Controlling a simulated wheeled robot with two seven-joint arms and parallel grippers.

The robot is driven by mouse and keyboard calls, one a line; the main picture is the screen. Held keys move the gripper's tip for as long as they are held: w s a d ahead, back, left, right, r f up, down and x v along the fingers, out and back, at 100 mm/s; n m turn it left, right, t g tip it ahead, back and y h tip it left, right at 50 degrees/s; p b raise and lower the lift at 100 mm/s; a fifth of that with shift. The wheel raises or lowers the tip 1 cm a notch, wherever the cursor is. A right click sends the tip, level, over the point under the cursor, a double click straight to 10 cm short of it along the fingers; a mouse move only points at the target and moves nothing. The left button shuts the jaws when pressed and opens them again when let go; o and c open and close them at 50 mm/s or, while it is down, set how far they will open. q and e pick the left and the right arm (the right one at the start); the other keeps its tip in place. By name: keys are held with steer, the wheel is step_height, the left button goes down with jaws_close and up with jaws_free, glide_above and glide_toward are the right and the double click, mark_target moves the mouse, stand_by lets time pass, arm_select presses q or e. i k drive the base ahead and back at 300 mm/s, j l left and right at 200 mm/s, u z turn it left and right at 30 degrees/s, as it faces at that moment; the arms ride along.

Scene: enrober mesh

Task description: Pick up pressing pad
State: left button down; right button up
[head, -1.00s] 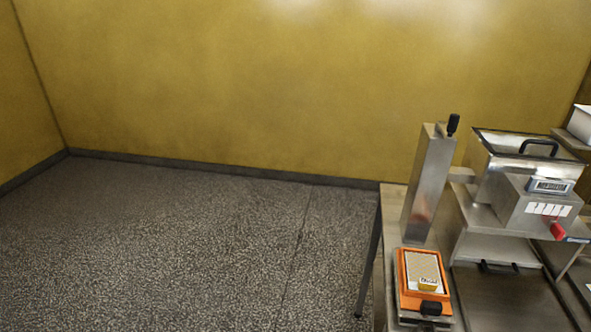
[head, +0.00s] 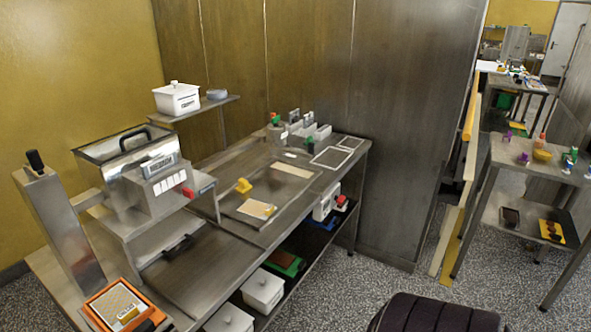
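I cannot tell for sure which thing is the pressing pad. A small yellow block with a raised top (head: 243,186) stands on the steel worktable, near a pale flat card (head: 257,208). An orange-framed pad with a pale mesh face (head: 120,307) lies at the table's near left corner, with a small yellow piece and a black knob on it. Neither of my grippers is in view.
A steel machine (head: 150,185) with a hopper stands on the table's left, beside a tall steel column (head: 62,230). White lidded boxes (head: 263,290) sit on the lower shelf. Another table (head: 535,160) stands at right. Speckled floor (head: 345,285) lies between.

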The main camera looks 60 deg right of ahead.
mark_target(244, 187)
steer(key=z, duration=1.4)
